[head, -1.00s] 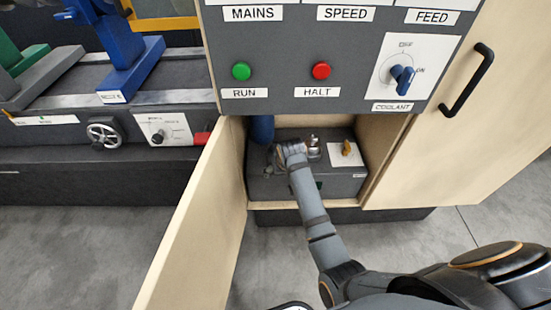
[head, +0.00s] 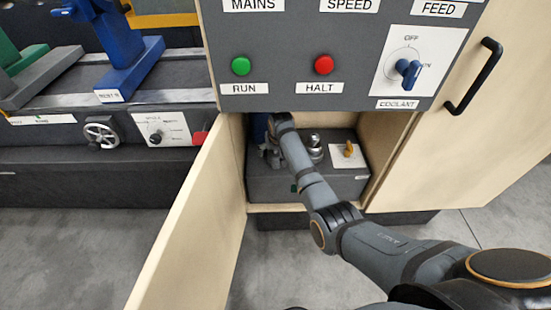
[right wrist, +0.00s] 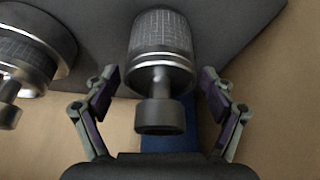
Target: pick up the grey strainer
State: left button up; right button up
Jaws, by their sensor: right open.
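A grey mesh cylinder with a shiny metal band and a dark knob, which looks like the strainer (right wrist: 162,40), is in the middle of the right wrist view. My right gripper (right wrist: 160,92) is open, with one finger on each side of its neck and a gap on both sides. In the head view my right gripper (head: 270,154) is inside the open cabinet, at the left of the dark box, and mostly hides what it is around. A second similar mesh cylinder (right wrist: 26,58), set in a dark collar, is at the left of the wrist view. My left gripper is not in view.
The dark box (head: 335,186) also carries a silver fitting (head: 314,150) and a brass-coloured tap (head: 348,148). The open wooden door (head: 190,235) bounds the left. The control panel (head: 295,62) overhangs above. A blue cylinder (head: 260,126) stands behind the gripper.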

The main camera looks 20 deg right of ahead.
jog(key=shift+r, duration=0.1)
jog(key=c, duration=1.4)
jog(key=shift+c, duration=0.2)
